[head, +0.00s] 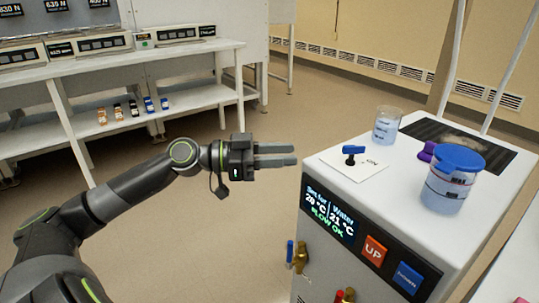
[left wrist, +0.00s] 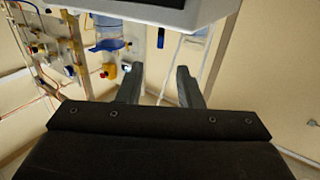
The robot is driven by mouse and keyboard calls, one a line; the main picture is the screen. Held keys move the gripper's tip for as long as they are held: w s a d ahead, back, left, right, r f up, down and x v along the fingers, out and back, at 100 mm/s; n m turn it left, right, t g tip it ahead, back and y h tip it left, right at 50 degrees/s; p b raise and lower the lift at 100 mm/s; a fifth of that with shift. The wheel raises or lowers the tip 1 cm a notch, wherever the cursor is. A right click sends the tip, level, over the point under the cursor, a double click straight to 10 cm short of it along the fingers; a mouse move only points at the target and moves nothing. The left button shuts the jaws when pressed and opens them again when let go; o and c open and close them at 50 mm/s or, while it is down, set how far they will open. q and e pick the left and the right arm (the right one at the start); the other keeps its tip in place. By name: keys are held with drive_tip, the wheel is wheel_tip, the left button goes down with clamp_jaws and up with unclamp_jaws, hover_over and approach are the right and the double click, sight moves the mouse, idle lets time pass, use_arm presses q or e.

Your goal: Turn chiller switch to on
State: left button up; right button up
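The chiller is a white box (head: 400,205) at the right of the head view. Its switch, a blue handle (head: 353,150) on a dark stem, stands on a white plate (head: 335,165) on the chiller's top, with an ON-like label to its right. My left gripper (head: 292,155) is to the left of the switch, apart from it and from the chiller. In the left wrist view its two fingers (left wrist: 158,72) are spread with nothing between them. My right gripper is not in view.
A glass beaker (head: 386,125), a blue-lidded jar (head: 449,185) and a purple object (head: 427,152) stand on the chiller's top. Its front has a display reading 20 °C and 21 °C, an orange UP button (head: 374,250) and a blue button (head: 408,278). Open floor lies left of it.

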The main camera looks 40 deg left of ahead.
use_arm(q)
drive_tip(key=shift+v, duration=1.15)
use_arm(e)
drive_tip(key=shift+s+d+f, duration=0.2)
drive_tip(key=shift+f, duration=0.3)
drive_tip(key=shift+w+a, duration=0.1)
